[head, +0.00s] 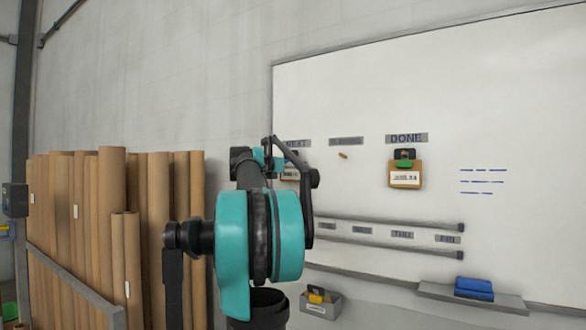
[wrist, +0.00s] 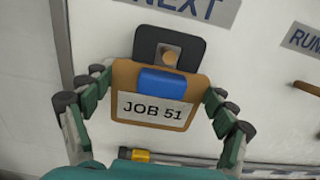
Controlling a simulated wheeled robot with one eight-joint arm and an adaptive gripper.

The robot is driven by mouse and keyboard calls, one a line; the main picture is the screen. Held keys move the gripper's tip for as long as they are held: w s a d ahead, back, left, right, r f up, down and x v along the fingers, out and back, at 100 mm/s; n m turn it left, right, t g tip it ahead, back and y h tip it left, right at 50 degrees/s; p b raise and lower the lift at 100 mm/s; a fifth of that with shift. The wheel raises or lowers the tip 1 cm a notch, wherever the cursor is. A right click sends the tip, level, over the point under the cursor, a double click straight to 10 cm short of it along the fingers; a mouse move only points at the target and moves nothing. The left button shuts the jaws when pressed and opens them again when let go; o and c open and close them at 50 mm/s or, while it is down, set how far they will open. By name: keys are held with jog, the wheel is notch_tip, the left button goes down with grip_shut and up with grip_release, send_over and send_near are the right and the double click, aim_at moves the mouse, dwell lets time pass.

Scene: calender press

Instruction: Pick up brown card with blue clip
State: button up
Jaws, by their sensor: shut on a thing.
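The brown card (wrist: 122,76) with the blue clip (wrist: 165,82) fills the middle of the wrist view, upright and slightly tilted. Its white label reads "JOB 51". Its black top tab (wrist: 150,38) has a hole, with a round peg end showing in it. My gripper (wrist: 157,92) is shut on the card, with fingers at its left and right edges. In the head view my arm hides most of this card, under the NEXT sign (head: 298,143).
Another brown card (head: 405,180) with a green clip hangs under the DONE sign (head: 406,138). An empty peg (head: 343,155) is under the middle sign. Rails cross the whiteboard (head: 520,120) below. Tall brown rolls (head: 112,220) stand at left.

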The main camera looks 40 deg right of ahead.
jog(key=v, duration=1.6)
jog(key=shift+s+a, duration=0.2)
jog(key=shift+a, duration=0.1)
jog(key=shift+f, duration=0.1)
jog(key=shift+r, duration=0.35)
jog(key=shift+r+v, duration=0.2)
jog(key=shift+v, duration=0.9)
jog(key=shift+r+v, duration=0.2)
jog(key=shift+v, duration=0.95)
jog(key=v, duration=0.6)
